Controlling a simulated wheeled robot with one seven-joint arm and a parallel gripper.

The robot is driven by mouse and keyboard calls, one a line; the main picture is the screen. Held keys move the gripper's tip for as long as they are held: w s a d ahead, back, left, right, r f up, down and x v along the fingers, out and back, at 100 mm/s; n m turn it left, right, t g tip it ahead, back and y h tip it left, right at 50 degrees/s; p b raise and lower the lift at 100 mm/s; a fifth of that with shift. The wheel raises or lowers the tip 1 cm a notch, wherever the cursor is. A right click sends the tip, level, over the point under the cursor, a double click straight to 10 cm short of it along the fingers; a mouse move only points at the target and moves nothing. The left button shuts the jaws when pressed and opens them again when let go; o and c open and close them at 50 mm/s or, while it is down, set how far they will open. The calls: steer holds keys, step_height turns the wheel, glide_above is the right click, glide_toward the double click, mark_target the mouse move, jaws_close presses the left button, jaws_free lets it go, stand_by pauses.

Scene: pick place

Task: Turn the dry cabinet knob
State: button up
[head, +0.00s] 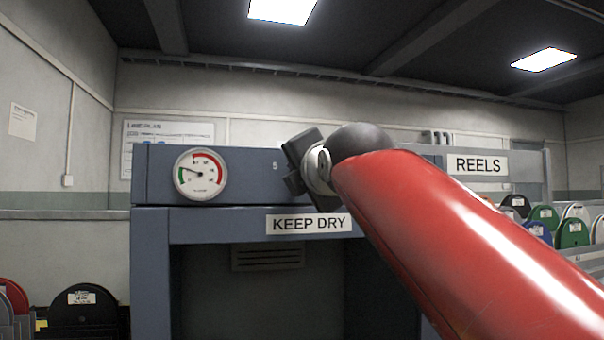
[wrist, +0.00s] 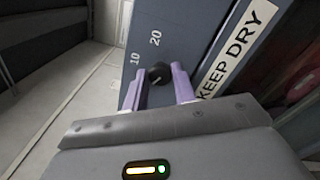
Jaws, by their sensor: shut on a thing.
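The dry cabinet (head: 155,250) is blue-grey, with a "KEEP DRY" label (head: 309,224) and a round dial gauge (head: 200,174) on its top panel. The knob (wrist: 158,74) is small, round and black, with a pale pointer line, in the wrist view. Numbers 10 and 20 are printed beside it on the panel. My gripper (wrist: 160,76) has its two purple fingers shut on the knob, one on each side. In the head view my gripper (head: 297,170) is at the panel, right of the gauge, and my red arm hides the knob.
A "REELS" sign (head: 478,165) and several coloured reels (head: 574,232) stand on the right. More dark reels (head: 83,312) are at the lower left. The cabinet's front below the panel is an open, dark recess (head: 262,295) with a vent.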

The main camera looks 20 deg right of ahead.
steer(key=shift+f, duration=0.1)
steer(key=o, duration=1)
steer(key=shift+s, duration=0.1)
steer(key=s+b, duration=0.1)
steer(key=s, duration=0.6)
steer(key=shift+s, duration=0.3)
